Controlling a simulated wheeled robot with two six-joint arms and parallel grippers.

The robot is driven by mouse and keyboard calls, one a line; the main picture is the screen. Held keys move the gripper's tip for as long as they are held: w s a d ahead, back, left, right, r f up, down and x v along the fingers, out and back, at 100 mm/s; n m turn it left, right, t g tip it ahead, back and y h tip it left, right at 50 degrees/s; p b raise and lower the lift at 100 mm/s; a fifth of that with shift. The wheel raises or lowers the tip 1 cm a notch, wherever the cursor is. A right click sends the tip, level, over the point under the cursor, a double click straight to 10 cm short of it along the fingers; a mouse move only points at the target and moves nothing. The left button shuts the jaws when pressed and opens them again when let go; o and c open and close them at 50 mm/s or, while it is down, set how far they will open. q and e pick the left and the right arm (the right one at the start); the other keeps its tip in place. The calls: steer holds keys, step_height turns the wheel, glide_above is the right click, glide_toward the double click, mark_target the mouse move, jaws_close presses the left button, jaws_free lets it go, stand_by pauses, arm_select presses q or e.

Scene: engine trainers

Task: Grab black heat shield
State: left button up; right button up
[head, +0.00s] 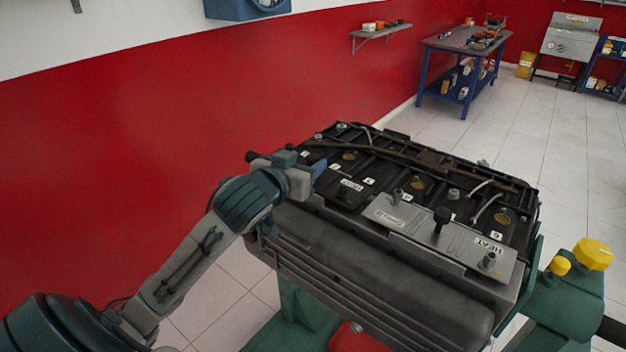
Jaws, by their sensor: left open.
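The engine block (350,245) stands on a green stand in the middle of the head view. My left gripper (318,170) is at the left end of the engine top, open and apparently empty. I cannot tell whether it touches the cover. My right gripper is out of view.
A dark hose or bar (430,160) runs across the engine top among gold caps and small labels. Yellow knobs (592,253) stand on a green part at the right. A red wall (150,140) is behind. A blue workbench (466,42) stands far back, with open tiled floor between.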

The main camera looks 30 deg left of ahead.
mark_target(313, 154)
arm_select(q)
steer(key=shift+w+a, duration=0.15)
steer(key=shift+w, duration=0.2)
steer(key=p+x, duration=0.2)
steer(key=x, duration=0.1)
steer(key=shift+w+a+f, duration=0.1)
steer(key=shift+w+a, duration=0.05)
steer(key=shift+w+f, duration=0.3)
steer(key=shift+w, duration=0.2)
steer(key=shift+s, duration=0.1)
steer(key=c, duration=1)
steer(key=shift+r, duration=0.1)
jaws_close()
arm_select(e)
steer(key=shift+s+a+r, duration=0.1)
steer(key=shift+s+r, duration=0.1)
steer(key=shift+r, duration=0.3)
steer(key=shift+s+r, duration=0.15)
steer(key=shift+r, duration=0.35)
arm_select(q)
steer(key=shift+r, duration=0.1)
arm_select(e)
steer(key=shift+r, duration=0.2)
